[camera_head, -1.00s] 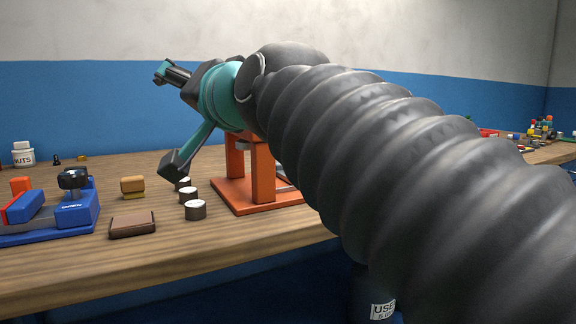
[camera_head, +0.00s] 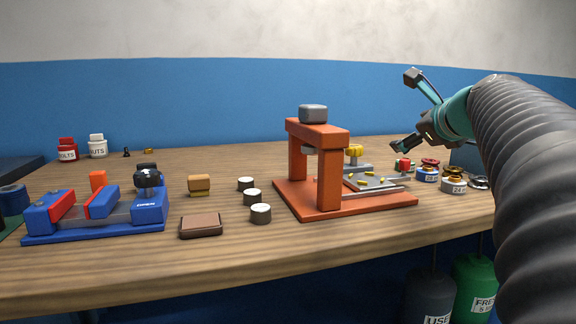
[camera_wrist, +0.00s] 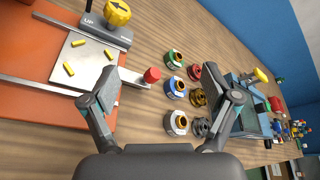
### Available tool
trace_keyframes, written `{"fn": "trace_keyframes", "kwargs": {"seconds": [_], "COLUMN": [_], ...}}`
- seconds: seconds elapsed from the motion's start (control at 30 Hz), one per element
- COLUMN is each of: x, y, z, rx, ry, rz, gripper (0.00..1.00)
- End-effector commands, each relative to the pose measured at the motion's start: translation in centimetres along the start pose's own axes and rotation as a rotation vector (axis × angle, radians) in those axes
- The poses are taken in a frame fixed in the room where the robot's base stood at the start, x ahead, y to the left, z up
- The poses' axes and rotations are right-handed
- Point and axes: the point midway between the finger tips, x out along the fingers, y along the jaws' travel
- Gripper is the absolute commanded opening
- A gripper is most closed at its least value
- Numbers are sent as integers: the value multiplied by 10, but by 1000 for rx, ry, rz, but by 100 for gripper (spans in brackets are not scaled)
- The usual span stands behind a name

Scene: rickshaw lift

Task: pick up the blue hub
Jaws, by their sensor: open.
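The blue hub (camera_head: 428,174) is a short blue and white cylinder with a gold centre. It stands upright on the workbench, right of the orange press. In the wrist view the blue hub (camera_wrist: 177,87) lies between the fingers' lines, in a row between a green hub (camera_wrist: 175,58) and a white hub (camera_wrist: 177,122). My gripper (camera_head: 405,112) is open and empty, raised above the bench near the hubs. In the wrist view my gripper (camera_wrist: 168,80) has its fingers wide apart, touching no hub.
The orange press (camera_head: 330,165) stands left of the hubs, with a red knob (camera_wrist: 152,75) jutting toward them. Red, gold and dark rings (camera_wrist: 198,97) sit close beside the hubs.

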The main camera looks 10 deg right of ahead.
Motion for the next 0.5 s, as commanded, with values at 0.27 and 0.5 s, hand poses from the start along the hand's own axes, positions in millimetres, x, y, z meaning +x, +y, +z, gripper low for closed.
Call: {"fn": "trace_keyframes", "kwargs": {"seconds": [0.27,0.5], "x": [-4,4], "y": [-32,-36], "z": [-98,-118], "rx": [587,719], "ry": [83,90], "rz": [-1,-3], "gripper": [87,87]}}
